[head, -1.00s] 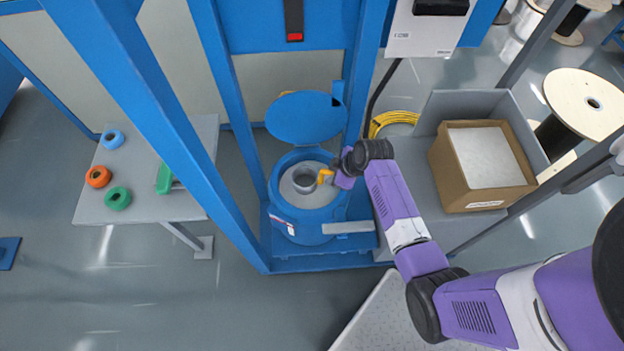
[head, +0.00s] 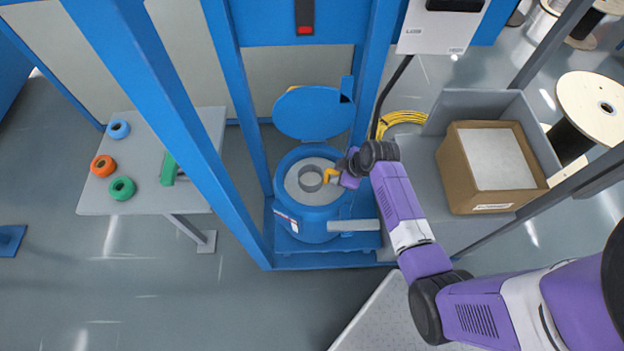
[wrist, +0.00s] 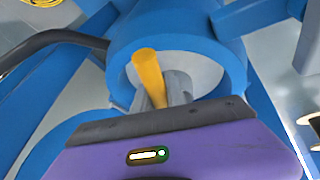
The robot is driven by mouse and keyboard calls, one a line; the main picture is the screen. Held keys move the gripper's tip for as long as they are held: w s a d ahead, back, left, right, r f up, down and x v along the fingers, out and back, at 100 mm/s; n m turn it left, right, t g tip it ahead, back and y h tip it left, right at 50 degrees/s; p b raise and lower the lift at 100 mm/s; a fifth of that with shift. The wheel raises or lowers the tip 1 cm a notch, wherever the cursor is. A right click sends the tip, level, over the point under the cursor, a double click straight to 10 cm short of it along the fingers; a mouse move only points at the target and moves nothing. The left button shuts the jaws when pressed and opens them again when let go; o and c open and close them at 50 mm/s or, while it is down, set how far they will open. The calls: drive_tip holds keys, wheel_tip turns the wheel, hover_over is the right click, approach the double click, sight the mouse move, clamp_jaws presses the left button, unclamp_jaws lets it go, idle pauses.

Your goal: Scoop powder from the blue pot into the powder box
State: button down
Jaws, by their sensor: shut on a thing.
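The blue pot (head: 300,222) stands inside the blue frame with its round lid (head: 313,112) swung open behind it. Pale grey powder (head: 298,194) shows inside the pot. My gripper (head: 343,176) is at the pot's right rim, shut on a scoop with a yellow handle (head: 331,175) and a grey round cup (head: 310,178). The cup is within the pot's mouth; I cannot tell how deep it sits in the powder. In the wrist view the yellow handle (wrist: 149,75) stands before the pot's rim (wrist: 122,62). The powder box (head: 458,182) is brown cardboard with a whitish fill.
The powder box sits in a grey bin (head: 478,103) right of the frame. Blue posts (head: 236,110) stand beside the pot. A yellow cable coil (head: 403,118) and wooden spool (head: 592,103) lie behind. A grey table (head: 140,195) at left holds coloured rings.

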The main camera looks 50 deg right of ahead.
drive_tip(key=shift+f, duration=0.3)
idle(0.4)
drive_tip(key=shift+f+b, duration=0.45)
drive_tip(key=shift+f, duration=0.05)
wheel_tip(320, 180, up, 13)
drive_tip(key=p, duration=1.1)
drive_tip(key=shift+p, duration=0.4)
idle(0.6)
